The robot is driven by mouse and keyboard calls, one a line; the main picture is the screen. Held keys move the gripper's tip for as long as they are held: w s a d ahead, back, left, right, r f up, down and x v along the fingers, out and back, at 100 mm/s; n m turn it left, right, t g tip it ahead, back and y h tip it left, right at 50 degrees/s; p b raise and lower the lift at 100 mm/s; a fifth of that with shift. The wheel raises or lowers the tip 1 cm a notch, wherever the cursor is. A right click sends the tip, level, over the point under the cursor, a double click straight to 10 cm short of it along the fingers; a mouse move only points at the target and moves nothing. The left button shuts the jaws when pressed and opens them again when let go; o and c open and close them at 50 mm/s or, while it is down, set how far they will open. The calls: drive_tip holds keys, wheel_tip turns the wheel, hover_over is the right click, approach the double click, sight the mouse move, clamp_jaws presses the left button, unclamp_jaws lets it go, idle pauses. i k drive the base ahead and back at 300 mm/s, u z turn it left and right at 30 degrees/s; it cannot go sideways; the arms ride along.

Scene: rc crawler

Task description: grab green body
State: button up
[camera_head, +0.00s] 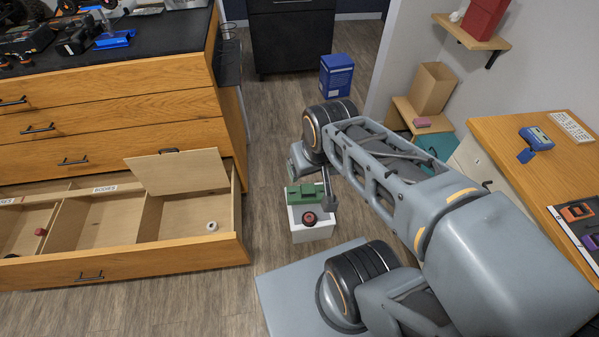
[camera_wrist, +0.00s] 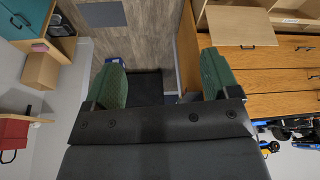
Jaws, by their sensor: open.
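The wrist view does not show the green body.
An open drawer (camera_head: 245,250) with compartments and a raised lid (camera_head: 178,172) stands at the left. A blue box (camera_head: 336,76) and a dark cabinet (camera_head: 290,40) stand beyond. A wooden desk (camera_head: 500,150) is at the right. Floor (camera_head: 200,300) is clear near the drawer.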

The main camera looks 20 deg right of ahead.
sight(306, 193)
drive_tip(key=u, duration=0.5)
drive_tip(key=k, duration=1.25)
drive_tip(key=u, duration=0.75)
drive_tip(key=i, duration=0.85)
drive_tip(key=z, duration=0.65)
drive_tip(key=i, duration=1)
drive_tip(key=z, duration=0.7)
